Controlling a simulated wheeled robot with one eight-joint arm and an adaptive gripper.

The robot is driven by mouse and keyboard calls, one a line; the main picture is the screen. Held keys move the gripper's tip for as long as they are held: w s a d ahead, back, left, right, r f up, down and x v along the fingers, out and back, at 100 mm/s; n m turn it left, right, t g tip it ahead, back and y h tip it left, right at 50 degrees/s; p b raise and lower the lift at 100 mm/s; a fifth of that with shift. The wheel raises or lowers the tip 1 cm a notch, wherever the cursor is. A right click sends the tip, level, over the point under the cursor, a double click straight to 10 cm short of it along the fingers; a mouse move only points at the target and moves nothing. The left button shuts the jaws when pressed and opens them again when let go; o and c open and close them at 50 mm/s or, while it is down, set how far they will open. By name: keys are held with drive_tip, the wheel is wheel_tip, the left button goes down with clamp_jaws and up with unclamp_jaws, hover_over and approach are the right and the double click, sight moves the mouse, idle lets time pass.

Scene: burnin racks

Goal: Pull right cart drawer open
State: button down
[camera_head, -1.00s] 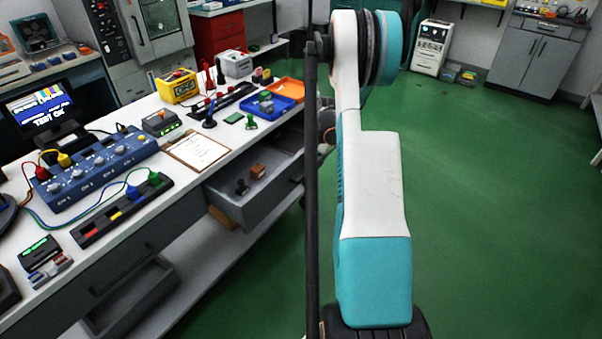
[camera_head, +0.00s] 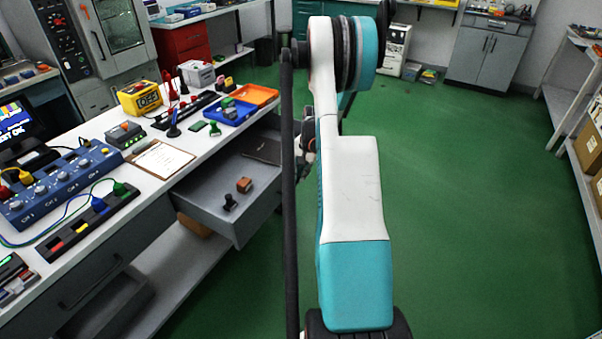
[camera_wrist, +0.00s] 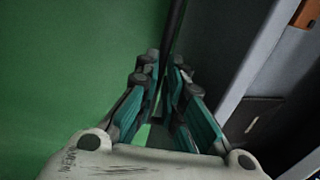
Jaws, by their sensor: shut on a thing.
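The grey drawer (camera_head: 209,213) stands pulled out from the bench on the right part of its front. Inside lie a small brown block (camera_head: 244,185), a small black object (camera_head: 229,202) and a dark flat item at the far end. In the wrist view the drawer's front edge (camera_wrist: 245,75) runs down the right side, with the dark flat item (camera_wrist: 255,115) behind it. My gripper (camera_wrist: 168,60) is at the outer side of the drawer front, its fingers closed around a dark bar, seemingly the handle.
The white bench top holds a clipboard (camera_head: 160,158), a blue tray (camera_head: 231,112), an orange tray (camera_head: 255,94) and a blue instrument box (camera_head: 60,185). A shelf with cardboard boxes (camera_head: 589,150) stands at the far right. The green floor (camera_head: 460,210) is clear between.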

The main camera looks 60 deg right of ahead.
drive_tip(key=c, duration=1.7)
unclamp_jaws()
drive_tip(key=r, duration=0.4)
drive_tip(key=s+r, duration=0.1)
drive_tip(key=r, duration=0.3)
drive_tip(key=s+r, duration=0.1)
drive_tip(key=r, duration=0.2)
drive_tip(key=shift+s+d+r, duration=0.1)
drive_tip(key=shift+r, duration=0.3)
